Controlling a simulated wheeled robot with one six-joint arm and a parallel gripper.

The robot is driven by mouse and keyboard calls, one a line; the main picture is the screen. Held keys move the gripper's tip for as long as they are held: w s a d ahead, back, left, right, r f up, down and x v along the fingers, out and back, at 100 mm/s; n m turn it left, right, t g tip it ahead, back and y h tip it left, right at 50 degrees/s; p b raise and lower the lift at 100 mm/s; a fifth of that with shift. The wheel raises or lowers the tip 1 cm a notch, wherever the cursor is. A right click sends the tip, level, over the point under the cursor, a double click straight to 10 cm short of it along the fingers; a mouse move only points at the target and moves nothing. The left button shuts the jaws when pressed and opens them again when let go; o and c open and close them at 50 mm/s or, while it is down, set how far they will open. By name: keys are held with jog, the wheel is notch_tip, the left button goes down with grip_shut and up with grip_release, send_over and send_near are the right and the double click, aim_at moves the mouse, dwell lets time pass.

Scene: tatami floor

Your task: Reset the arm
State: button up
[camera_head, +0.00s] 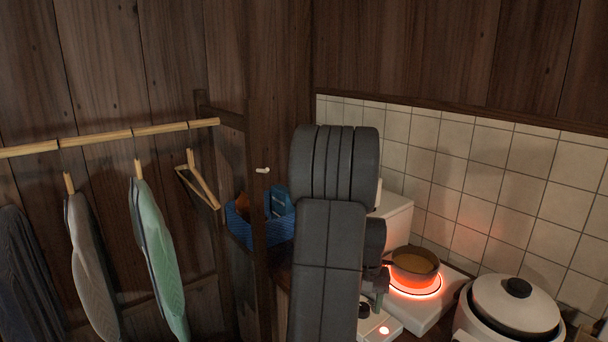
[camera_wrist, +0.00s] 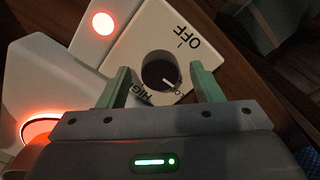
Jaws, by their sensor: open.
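My gripper (camera_wrist: 160,70) is open in the wrist view, its two green fingers apart with nothing held between them. The black stove knob (camera_wrist: 160,74) shows between and beyond the fingers, on a white panel marked OFF, LO and HIGH. I cannot tell if the fingers touch the knob. In the head view my dark arm stands in the middle, and my gripper (camera_head: 379,300) is partly hidden behind it, just above the knob (camera_head: 363,311). A red light (camera_head: 384,330) glows on the panel, and it also shows in the wrist view (camera_wrist: 103,23).
A pan (camera_head: 414,263) sits on the glowing red burner (camera_head: 415,290). A white rice cooker (camera_head: 512,310) stands at right by the tiled wall (camera_head: 480,180). A wooden post (camera_head: 262,280), blue basket (camera_head: 240,228) and hanging clothes (camera_head: 160,255) are at left.

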jog(key=n, duration=0.7)
jog(key=shift+b, duration=0.3)
jog(key=n, duration=0.6)
jog(key=shift+b, duration=0.4)
